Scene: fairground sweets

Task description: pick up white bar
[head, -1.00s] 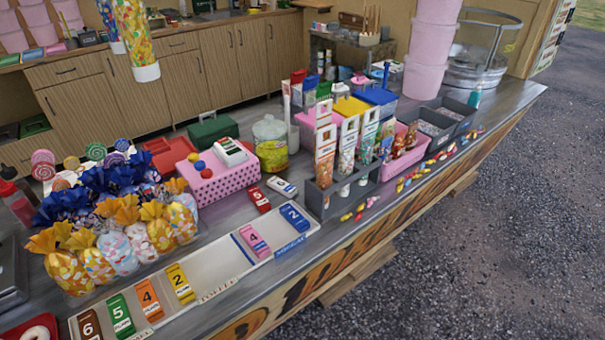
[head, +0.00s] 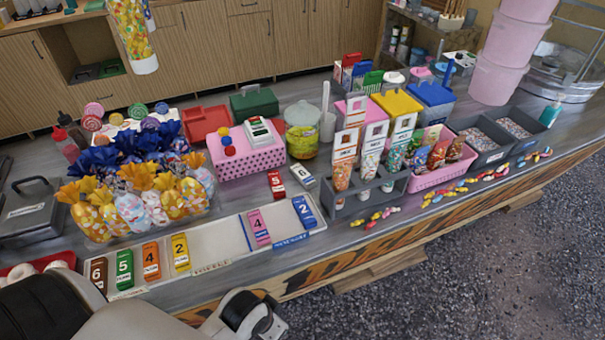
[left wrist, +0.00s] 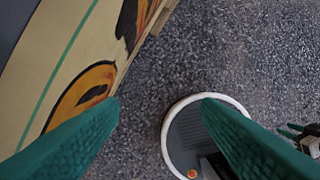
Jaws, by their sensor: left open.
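The white bar (head: 303,176), marked 6, lies on the counter just right of a red bar (head: 276,184) marked 5. It is behind the long white tray and left of the grey cone rack. My left arm comes in at the bottom of the head view, in front of the counter. In the left wrist view my left gripper (left wrist: 160,103) has its two green fingers spread, with nothing between them. It is over the ground beside the counter's painted front, away from the bar. A small green and white part at that view's right edge may be my right gripper (left wrist: 300,138).
The long tray (head: 228,239) holds several coloured numbered bars. A pink dotted box (head: 248,163), a sweet jar (head: 301,135) and the grey rack (head: 365,193) stand close around the white bar. Wrapped sweets (head: 135,205) stand at left.

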